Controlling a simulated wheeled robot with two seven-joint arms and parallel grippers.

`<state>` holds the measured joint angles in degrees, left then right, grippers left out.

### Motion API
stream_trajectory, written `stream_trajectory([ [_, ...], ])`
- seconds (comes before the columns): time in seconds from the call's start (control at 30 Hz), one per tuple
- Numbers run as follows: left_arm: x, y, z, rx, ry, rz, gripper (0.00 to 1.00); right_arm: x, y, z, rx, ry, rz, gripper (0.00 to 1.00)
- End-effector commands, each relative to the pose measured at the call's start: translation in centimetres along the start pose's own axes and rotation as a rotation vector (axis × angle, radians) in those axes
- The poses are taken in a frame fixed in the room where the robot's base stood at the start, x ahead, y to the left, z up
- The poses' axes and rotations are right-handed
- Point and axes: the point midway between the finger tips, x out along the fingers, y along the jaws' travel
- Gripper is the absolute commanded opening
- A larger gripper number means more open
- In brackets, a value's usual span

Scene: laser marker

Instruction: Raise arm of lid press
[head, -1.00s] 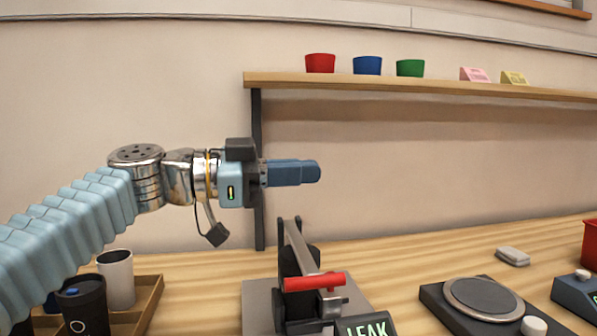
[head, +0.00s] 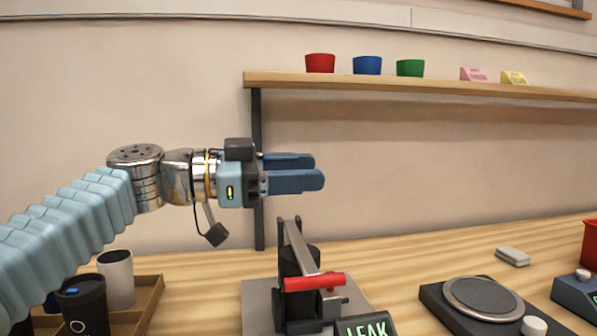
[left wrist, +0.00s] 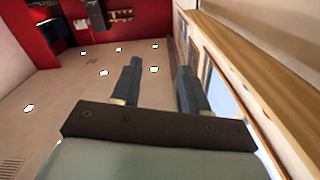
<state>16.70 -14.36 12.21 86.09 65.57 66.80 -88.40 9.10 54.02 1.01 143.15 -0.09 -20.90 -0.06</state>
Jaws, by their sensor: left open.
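The lid press (head: 298,262) stands on the table at the bottom centre of the head view, with a black body and a metal arm (head: 297,243). A red handle (head: 315,282) sits across the arm's lower, near end, and the arm slopes down toward me. My left gripper (head: 319,170) is open and empty, in the air above the press, its blue fingers pointing right and apart from it. The left wrist view shows the two fingers (left wrist: 158,75) spread with nothing between them. My right gripper is in neither view.
A wooden tray (head: 150,298) with dark and white cups is at the lower left. A black scale (head: 440,299) with a round plate is right of the press. A shelf (head: 430,85) with coloured cups runs along the wall behind.

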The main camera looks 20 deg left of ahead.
Motion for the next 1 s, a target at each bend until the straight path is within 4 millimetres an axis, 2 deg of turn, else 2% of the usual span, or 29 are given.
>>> stream_trajectory([
  [0.17,-2.1,0.0,0.1,0.002,0.001,-0.003,0.44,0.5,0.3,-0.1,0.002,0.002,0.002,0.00],
  [0.4,-8.0,0.1,0.1,0.003,0.001,-0.003,0.44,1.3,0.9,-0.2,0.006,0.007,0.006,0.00],
  [0.6,-12.0,0.0,0.0,0.001,0.001,-0.002,0.44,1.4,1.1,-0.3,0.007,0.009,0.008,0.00],
  [0.8,-13.6,0.0,0.0,0.000,0.000,-0.001,0.44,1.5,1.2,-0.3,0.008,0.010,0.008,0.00],
  [1.0,-13.7,0.0,0.0,0.000,0.000,0.000,0.44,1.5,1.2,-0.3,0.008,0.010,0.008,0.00],
])
